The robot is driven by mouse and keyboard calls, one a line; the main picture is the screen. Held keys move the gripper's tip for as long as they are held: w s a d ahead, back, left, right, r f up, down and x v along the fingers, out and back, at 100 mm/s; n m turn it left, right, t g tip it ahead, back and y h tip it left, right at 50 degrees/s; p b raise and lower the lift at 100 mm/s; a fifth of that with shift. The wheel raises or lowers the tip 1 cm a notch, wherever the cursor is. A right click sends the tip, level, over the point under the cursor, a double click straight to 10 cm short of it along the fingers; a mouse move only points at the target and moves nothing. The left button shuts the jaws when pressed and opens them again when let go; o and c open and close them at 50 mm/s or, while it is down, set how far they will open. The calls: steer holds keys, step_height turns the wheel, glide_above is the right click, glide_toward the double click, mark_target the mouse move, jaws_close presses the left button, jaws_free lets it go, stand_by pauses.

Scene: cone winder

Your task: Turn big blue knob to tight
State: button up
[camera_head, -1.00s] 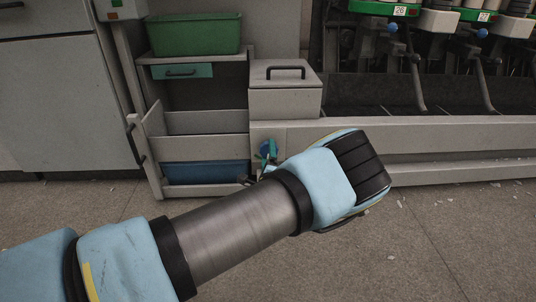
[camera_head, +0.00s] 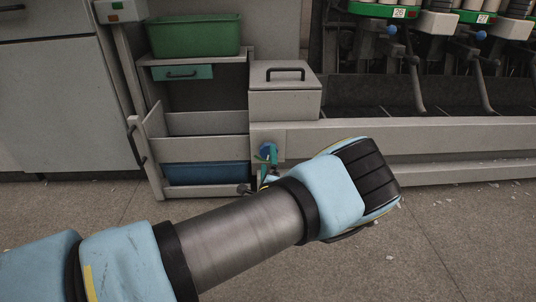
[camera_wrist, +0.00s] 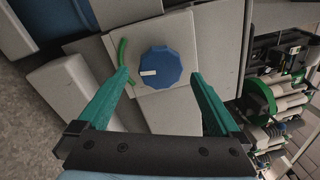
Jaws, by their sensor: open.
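The big blue knob (camera_wrist: 160,68) sits on a pale square plate (camera_wrist: 178,97) and has a white pointer mark on its left side in the wrist view. A green arc mark (camera_wrist: 124,52) curves on the plate to the left of the knob. My gripper (camera_wrist: 163,80) is open, with a green finger on each side of the knob in that view. The fingers seem apart from it. In the head view the knob (camera_head: 266,151) is small, on the low front panel, partly behind my green fingers. My arm hides part of the area below it.
A grey lidded box (camera_head: 286,95) stands above the panel. A shelf unit to the left holds a green bin (camera_head: 194,36) and a blue bin (camera_head: 206,173). Winder levers (camera_head: 413,70) stand at the upper right.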

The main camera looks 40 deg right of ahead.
steer(key=p+v, duration=0.2)
steer(key=v, duration=0.5)
steer(key=shift+s+a, duration=0.2)
steer(key=w+a+r+n+g+y+p, duration=0.25)
steer(key=w+a+n+y, duration=0.55)
steer(key=w, duration=0.6)
steer(key=w+a+r+n+g+y+p, duration=0.1)
steer(key=w+a+r+n+g, duration=0.1)
steer(key=w+a+r+n, duration=0.25)
steer(key=w+a+r+n+g+y, duration=0.1)
steer(key=a+r+n+g+y, duration=0.15)
steer(key=a+n, duration=0.4)
steer(key=s+a+r+n+g+p, duration=0.1)
steer(key=a+r+n+g, duration=0.1)
steer(key=a+r, duration=0.5)
steer(key=s+a+r+n+g+p, duration=0.15)
steer(key=a+r, duration=0.25)
steer(key=a, duration=0.5)
steer(key=s+a+r+n+g+p, duration=0.1)
steer(key=s+a+r+n, duration=0.2)
steer(key=s+a+r, duration=0.35)
steer(key=s+a+r+n+g+p, duration=0.1)
steer(key=s+a+r+n, duration=0.3)
steer(key=a, duration=0.6)
step_height(320, 180, up, 37)
steer(key=p, duration=3.7)
steer(key=shift+d+m+y, duration=0.35)
